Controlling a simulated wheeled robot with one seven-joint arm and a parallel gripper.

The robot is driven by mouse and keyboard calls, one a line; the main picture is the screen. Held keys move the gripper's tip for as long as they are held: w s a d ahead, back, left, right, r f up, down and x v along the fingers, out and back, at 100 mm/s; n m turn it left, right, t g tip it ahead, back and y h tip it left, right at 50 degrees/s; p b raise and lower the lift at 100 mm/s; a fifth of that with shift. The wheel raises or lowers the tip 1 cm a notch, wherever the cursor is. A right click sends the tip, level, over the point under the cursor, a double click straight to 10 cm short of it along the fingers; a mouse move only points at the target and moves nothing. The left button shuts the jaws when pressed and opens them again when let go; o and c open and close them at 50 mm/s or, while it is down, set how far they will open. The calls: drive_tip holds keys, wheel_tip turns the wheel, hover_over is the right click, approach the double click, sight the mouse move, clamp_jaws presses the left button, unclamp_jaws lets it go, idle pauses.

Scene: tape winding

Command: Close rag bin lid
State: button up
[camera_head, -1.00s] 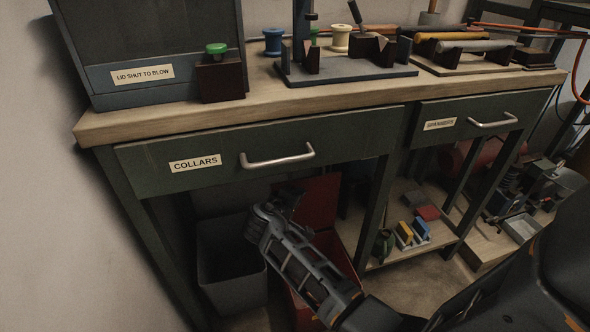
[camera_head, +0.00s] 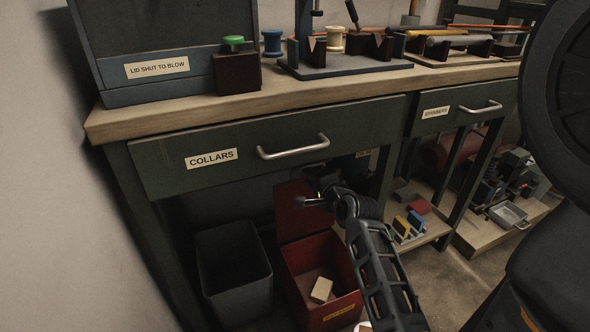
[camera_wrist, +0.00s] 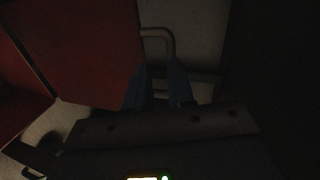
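The red bin (camera_head: 322,265) stands on the floor under the bench, with its mouth open. Its red lid (camera_head: 298,222) is raised upright at the back of the bin. In the wrist view the lid (camera_wrist: 85,45) fills the upper left. A curved grey bar (camera_wrist: 165,36) is next to the lid's right edge; I cannot tell for sure whether it belongs to the lid. My gripper (camera_wrist: 157,88) has its two dark fingers apart, with nothing visibly between them, just short of the bar. In the head view my gripper (camera_head: 312,190) is dark and hard to make out near the lid's upper right.
A grey open bin (camera_head: 233,270) stands left of the red bin. The COLLARS drawer (camera_head: 270,150) and bench top overhang my gripper. A bench leg (camera_head: 385,180) and a low shelf with small blocks (camera_head: 415,222) are at the right. A pale block (camera_head: 321,290) lies inside the red bin.

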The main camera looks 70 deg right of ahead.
drive_tip(key=w+d+m+b, duration=0.1)
drive_tip(key=w+d+b, duration=0.1)
drive_tip(key=w+d, duration=0.2)
drive_tip(key=shift+d+f+h+b, duration=0.3)
drive_tip(key=shift+d+h, duration=0.1)
drive_tip(key=shift+d, duration=0.65)
drive_tip(key=shift+c, duration=0.5)
clamp_jaws()
